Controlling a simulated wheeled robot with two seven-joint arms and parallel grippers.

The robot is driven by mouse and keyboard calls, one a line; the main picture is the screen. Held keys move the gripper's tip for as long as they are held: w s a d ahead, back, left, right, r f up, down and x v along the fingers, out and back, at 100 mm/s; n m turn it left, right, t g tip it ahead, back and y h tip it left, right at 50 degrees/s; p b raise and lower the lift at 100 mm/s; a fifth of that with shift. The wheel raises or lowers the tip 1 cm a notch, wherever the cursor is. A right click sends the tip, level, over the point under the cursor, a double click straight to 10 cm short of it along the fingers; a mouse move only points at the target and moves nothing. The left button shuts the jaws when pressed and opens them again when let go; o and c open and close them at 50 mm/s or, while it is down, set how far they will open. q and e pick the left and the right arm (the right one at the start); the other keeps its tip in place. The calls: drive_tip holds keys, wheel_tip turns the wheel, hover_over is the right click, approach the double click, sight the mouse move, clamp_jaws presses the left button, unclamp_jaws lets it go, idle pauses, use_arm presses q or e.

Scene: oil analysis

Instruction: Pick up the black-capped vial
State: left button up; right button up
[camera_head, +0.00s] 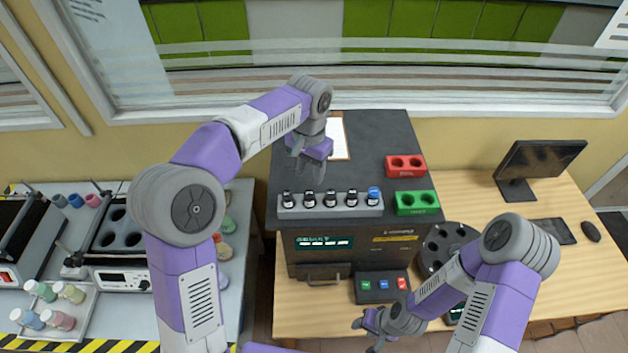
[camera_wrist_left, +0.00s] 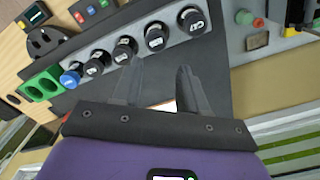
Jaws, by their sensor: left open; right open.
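A light grey rack (camera_head: 320,210) on the dark machine top holds a row of upright vials. Several have black caps, such as this black-capped vial (camera_head: 330,198); the one at the right end has a blue cap (camera_head: 374,193). In the left wrist view, black-capped vials (camera_wrist_left: 155,38) and the blue-capped vial (camera_wrist_left: 71,77) show beyond my fingers. My left gripper (camera_head: 308,170) is open and empty, above the machine top just behind the rack. Its two fingers (camera_wrist_left: 160,72) point towards the row without touching any vial. My right gripper (camera_head: 364,336) is open at the bottom, in front of the machine.
A red block (camera_head: 405,158) and a green block (camera_head: 417,203), both with holes, stand right of the rack. A button panel (camera_head: 382,290) sits in front of the machine. A dark carousel (camera_head: 440,240), monitor (camera_head: 540,160) and keyboard are to the right.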

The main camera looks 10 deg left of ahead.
sight(309, 193)
use_arm(q)
drive_tip(key=f, duration=0.2)
drive_tip(key=s+f, duration=0.1)
drive_tip(key=f, duration=0.1)
drive_tip(key=s+f, duration=0.1)
drive_tip(key=f, duration=0.1)
drive_tip(key=shift+d+f, duration=0.1)
drive_tip(key=shift+f, duration=0.3)
clamp_jaws()
